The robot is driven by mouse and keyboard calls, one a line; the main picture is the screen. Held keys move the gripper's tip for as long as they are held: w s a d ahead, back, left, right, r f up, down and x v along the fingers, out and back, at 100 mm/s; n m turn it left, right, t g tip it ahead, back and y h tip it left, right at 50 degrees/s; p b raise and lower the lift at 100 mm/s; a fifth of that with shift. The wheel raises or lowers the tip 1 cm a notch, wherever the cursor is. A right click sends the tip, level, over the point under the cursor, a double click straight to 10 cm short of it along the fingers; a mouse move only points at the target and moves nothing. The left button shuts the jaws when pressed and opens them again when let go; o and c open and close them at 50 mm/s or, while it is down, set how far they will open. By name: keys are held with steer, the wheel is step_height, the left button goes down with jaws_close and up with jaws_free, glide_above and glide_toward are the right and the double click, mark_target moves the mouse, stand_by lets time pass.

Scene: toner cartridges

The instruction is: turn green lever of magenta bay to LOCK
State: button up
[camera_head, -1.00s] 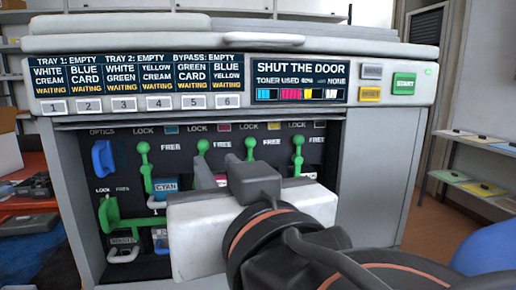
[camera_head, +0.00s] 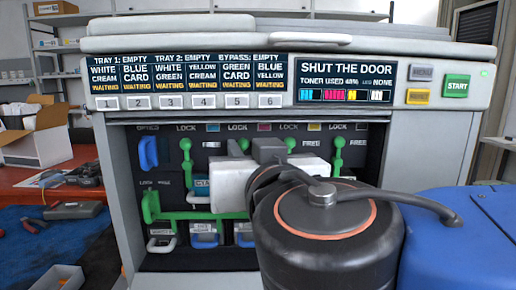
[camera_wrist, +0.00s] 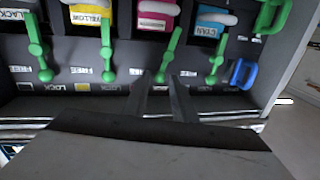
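The magenta bay's green lever (camera_wrist: 171,52) stands below the magenta cartridge (camera_wrist: 157,14) in the upside-down wrist view. Its round knob lies at the gap between my gripper's (camera_wrist: 157,82) two fingertips. The fingers are apart, with no clear contact seen. In the head view my gripper (camera_head: 240,152) reaches into the open printer front and hides most of this lever; a green knob (camera_head: 243,144) shows behind it. A LOCK label (camera_head: 237,127) is above. I cannot tell the lever's exact setting.
The cyan lever (camera_wrist: 217,55) and blue optics lever (camera_wrist: 242,72) stand on one side in the wrist view, the yellow lever (camera_wrist: 107,50) and black lever (camera_wrist: 38,50) on the other. A wide green handle (camera_head: 152,206) is at the printer's lower left. The display (camera_head: 345,82) reads SHUT THE DOOR.

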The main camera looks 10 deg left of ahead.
steer(key=shift+w+a, duration=0.15)
steer(key=shift+w, duration=0.25)
jaws_close()
steer(key=shift+s+a+r+n+g+h, duration=0.15)
steer(key=shift+a+n, duration=0.1)
steer(key=shift+n, duration=0.45)
steer(key=shift+w+a+f+n+g+h, duration=0.15)
steer(key=shift+a+n, duration=0.1)
steer(key=shift+n, duration=0.45)
steer(key=shift+s+r, duration=0.1)
jaws_free()
